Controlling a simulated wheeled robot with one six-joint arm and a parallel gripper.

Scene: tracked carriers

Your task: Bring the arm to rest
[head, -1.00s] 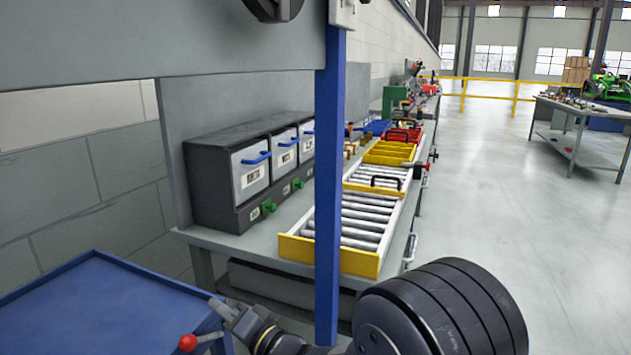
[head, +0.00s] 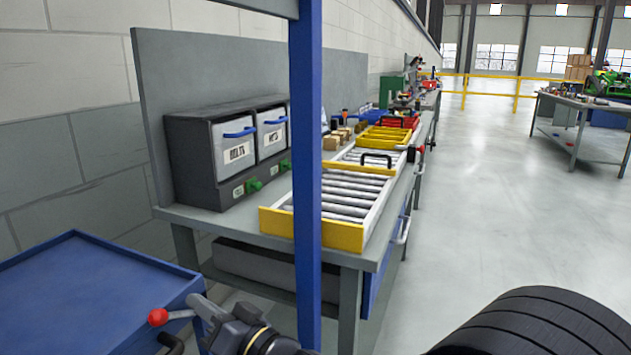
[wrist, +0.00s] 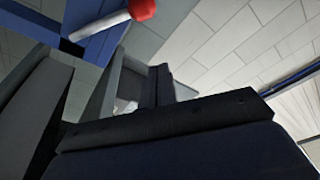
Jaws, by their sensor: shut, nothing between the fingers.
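My gripper (wrist: 159,86) shows in the wrist view as two dark fingers side by side, closed together with nothing between them. In the head view my arm enters at the bottom centre, and its gripper end (head: 206,312) is close to a lever with a red ball knob (head: 158,317). I cannot tell whether they touch. The same red knob (wrist: 142,8) is at the top of the wrist view, on a pale rod beside a blue surface. A black ribbed link of mine fills the lower right of the head view.
A blue cart (head: 75,262) stands at lower left. A blue post (head: 306,180) rises in front of the grey bench (head: 205,222). On the bench are a roller tray with a yellow front (head: 312,229) and dark bin cabinets (head: 195,160). The floor at right is open.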

